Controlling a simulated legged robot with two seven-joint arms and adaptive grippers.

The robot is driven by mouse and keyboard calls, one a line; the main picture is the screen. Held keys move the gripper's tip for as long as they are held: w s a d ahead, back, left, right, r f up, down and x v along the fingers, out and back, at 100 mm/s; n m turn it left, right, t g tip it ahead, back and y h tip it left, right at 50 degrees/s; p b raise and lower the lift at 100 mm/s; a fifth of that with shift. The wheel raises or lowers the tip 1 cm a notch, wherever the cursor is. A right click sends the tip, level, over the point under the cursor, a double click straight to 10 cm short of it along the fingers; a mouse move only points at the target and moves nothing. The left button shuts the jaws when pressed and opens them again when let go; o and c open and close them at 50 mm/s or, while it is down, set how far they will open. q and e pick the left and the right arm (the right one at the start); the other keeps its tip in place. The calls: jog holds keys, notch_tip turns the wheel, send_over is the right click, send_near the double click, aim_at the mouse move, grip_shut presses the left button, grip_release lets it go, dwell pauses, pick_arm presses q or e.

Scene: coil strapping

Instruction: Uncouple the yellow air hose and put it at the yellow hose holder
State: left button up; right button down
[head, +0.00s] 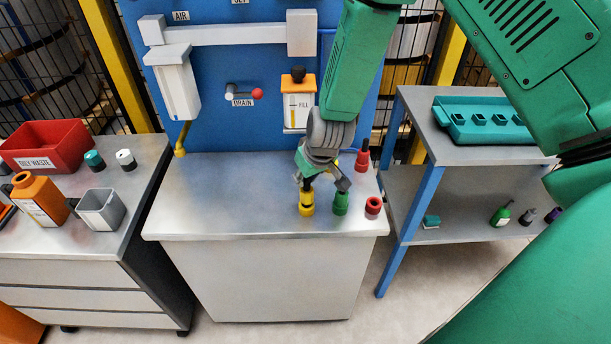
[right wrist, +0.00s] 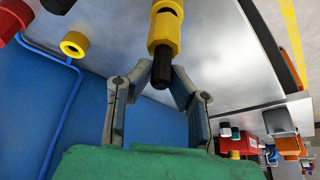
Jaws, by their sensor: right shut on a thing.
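A yellow coupling piece with a black stem (head: 306,203) stands upright at the right front of the metal bench; I take it for the yellow air hose end. It also shows in the right wrist view (right wrist: 165,34). My right gripper (head: 324,182) reaches down over it. In the right wrist view its fingers (right wrist: 162,76) close around the black stem. No long hose line can be made out on it. A yellow ring (right wrist: 75,43) by a blue pipe, possibly the yellow holder, is apart from the gripper; in the head view my gripper mostly hides it. My left gripper is not in view.
A green piece (head: 341,203) and a red piece (head: 373,206) stand close right of the yellow one. Another red piece (head: 362,160) stands behind them. A FILL bottle (head: 298,103) is on the blue panel. The bench's left and middle are clear.

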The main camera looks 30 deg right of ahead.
jog(key=shift+f+b, duration=0.4)
jog(key=shift+f, duration=0.3)
jog(key=c, duration=1.4)
grip_release()
